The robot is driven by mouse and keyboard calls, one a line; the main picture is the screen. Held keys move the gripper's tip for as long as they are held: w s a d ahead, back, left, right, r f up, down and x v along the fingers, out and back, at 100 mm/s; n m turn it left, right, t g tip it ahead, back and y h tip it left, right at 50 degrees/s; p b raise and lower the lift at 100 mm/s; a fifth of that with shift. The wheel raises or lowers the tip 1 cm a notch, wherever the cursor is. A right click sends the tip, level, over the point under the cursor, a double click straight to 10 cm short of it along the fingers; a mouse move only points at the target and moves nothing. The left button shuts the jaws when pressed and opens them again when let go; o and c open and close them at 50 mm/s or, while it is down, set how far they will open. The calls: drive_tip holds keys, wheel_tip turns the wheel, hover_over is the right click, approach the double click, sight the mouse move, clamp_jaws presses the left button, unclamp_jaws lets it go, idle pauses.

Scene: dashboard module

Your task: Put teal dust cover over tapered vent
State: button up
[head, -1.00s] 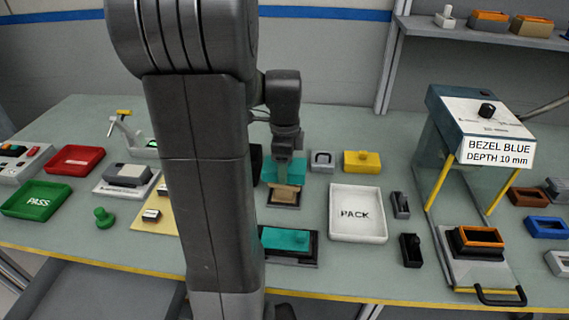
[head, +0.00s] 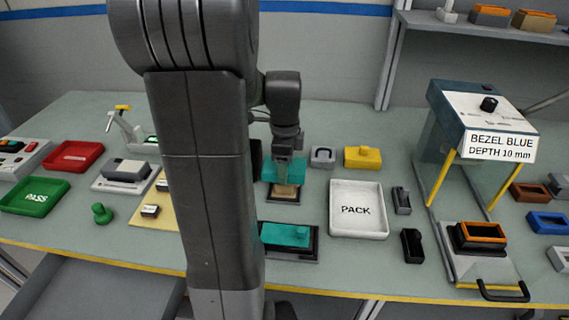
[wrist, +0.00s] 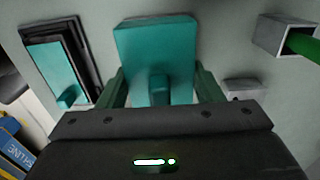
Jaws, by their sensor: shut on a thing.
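My gripper (head: 284,157) is shut on the knob of a teal dust cover (head: 283,171). In the wrist view the cover (wrist: 154,50) lies beyond my gripper (wrist: 158,88), its knob between the fingers. In the head view, a tan block on a dark base, apparently the tapered vent (head: 286,190), shows just below the cover's near edge. The cover hides its upper part, and I cannot tell whether they touch. In the wrist view the vent is hidden. A second teal piece with a knob (head: 285,235) sits in a dark frame nearer the front edge.
A white PACK tray (head: 357,229) stands to the right. A grey hollow part (head: 323,157) and a yellow block (head: 362,157) are behind it. Dark small parts (head: 412,245) lie right of the tray. My arm hides part of the table on the left.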

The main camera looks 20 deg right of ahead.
drive_tip(key=shift+f, duration=0.4)
drive_tip(key=o, duration=1.1)
drive_tip(key=shift+c, duration=0.2)
drive_tip(key=shift+r, duration=0.1)
wheel_tip(320, 180, up, 14)
drive_tip(key=shift+f, duration=0.3)
wheel_tip(320, 180, down, 14)
drive_tip(key=shift+r, duration=0.5)
